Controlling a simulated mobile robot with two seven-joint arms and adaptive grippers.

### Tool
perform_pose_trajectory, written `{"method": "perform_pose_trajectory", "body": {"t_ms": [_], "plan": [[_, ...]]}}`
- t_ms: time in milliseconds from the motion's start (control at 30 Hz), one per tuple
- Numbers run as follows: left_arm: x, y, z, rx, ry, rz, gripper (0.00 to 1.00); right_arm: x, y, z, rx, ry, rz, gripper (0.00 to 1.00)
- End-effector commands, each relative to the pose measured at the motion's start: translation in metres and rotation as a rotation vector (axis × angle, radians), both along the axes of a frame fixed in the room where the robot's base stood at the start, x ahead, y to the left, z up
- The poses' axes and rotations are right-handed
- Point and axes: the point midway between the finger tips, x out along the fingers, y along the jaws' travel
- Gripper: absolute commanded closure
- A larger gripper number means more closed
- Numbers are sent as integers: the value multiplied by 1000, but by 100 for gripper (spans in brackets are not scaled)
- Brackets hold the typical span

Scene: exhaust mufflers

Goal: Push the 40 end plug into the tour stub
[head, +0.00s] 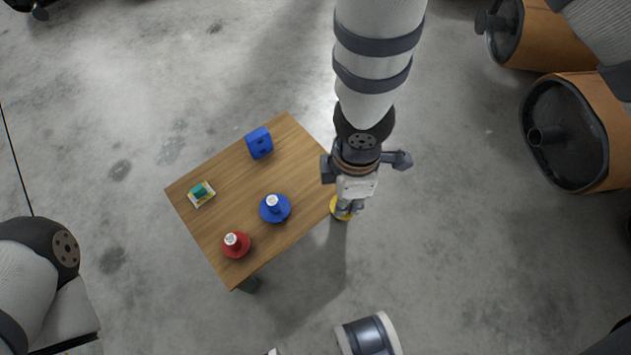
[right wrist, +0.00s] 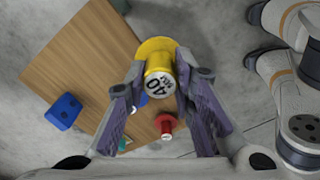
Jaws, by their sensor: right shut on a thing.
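The yellow 40 end plug (right wrist: 160,75) shows in the right wrist view, its white end face marked "40" and its wide yellow flange beyond. My right gripper (right wrist: 155,95) is shut on its stem. In the head view the yellow flange (head: 342,209) shows below my right gripper (head: 350,205), at the table's right edge; I cannot tell whether it touches the table. Two large brown mufflers with black end faces stand at the right, one with a short dark stub (head: 546,136), the upper one with another stub (head: 488,21). No readable label tells which is the tour stub. My left gripper is not in view.
The wooden table (head: 205,222) holds a red plug (head: 236,244), a blue plug (head: 274,208), a blue block (head: 259,143) and a small teal item on a yellow-edged card (head: 201,193). Open concrete floor (head: 455,200) lies between the table and the mufflers.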

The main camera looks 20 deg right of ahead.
Motion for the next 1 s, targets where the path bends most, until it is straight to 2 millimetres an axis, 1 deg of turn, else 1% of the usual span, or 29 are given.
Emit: {"method": "perform_pose_trajectory", "body": {"t_ms": [33, 367, 467, 700, 800, 833, 900, 1000], "plan": [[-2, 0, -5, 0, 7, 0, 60, 0, 1, -8, -2, 1, 21, 100], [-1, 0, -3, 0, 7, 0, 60, 3, 3, -7, 0, -4, 33, 100], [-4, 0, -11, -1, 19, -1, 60, 21, 3, -19, 6, -2, 28, 100], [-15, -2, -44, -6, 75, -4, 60, 97, -1, -60, 5, 2, 24, 100], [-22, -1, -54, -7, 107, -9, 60, 114, -1, -85, 1, 5, 28, 100], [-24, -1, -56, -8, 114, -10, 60, 118, -1, -89, 0, 4, 29, 100], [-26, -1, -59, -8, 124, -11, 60, 127, -2, -96, -1, 1, 29, 100], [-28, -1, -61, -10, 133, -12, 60, 133, -1, -101, 0, -1, 32, 100]]}}
